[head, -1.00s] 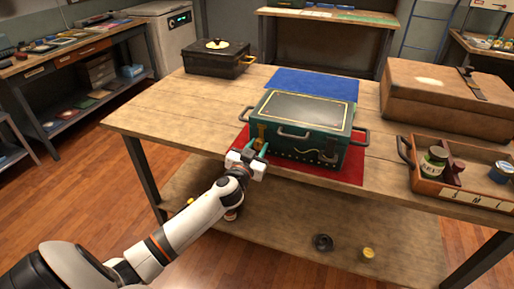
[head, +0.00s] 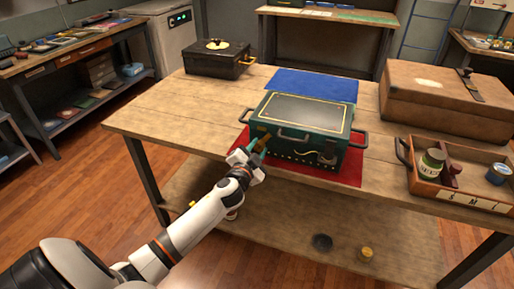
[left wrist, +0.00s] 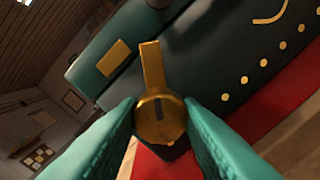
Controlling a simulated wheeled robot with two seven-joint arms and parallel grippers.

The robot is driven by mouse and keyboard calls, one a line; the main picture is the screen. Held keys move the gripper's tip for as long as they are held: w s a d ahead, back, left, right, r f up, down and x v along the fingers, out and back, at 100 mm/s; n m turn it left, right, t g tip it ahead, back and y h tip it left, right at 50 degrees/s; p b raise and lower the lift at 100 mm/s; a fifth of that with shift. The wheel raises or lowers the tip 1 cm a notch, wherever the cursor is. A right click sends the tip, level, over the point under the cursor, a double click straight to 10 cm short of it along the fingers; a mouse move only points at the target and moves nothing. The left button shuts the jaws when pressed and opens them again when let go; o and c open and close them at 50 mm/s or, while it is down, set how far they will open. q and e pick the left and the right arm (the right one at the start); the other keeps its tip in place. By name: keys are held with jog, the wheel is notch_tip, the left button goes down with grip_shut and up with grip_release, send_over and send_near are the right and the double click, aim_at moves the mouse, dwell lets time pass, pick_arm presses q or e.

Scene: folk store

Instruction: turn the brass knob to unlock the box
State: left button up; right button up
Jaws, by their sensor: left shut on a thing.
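The dark green box (head: 300,112) with a gold-lined lid stands on a red mat (head: 348,175) on the wooden table. Its brass knob (left wrist: 160,115) is at the left end of the front face, with a flat brass lever sticking up from it in the left wrist view. The lever also shows in the head view (head: 265,141). My left gripper (head: 255,157) is at the knob, its teal fingers (left wrist: 160,120) on either side, shut on it. The wrist camera is rolled against the box. My right gripper is not in view. The lid is down.
A blue mat (head: 312,84) lies behind the box. A black case (head: 217,62) stands at the back left, a large brown case (head: 430,105) at the right. An open wooden tray (head: 470,194) with jars is at the front right. The table's left part is clear.

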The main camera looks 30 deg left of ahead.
pick_arm(q)
jog(key=m+p, duration=0.1)
jog(key=m, duration=0.4)
jog(key=m+p, duration=0.1)
jog(key=m, duration=0.4)
jog(key=shift+m, duration=0.3)
dwell(0.4)
jog(key=o, duration=1)
jog(key=shift+d, duration=0.1)
jog(key=v, duration=1.2)
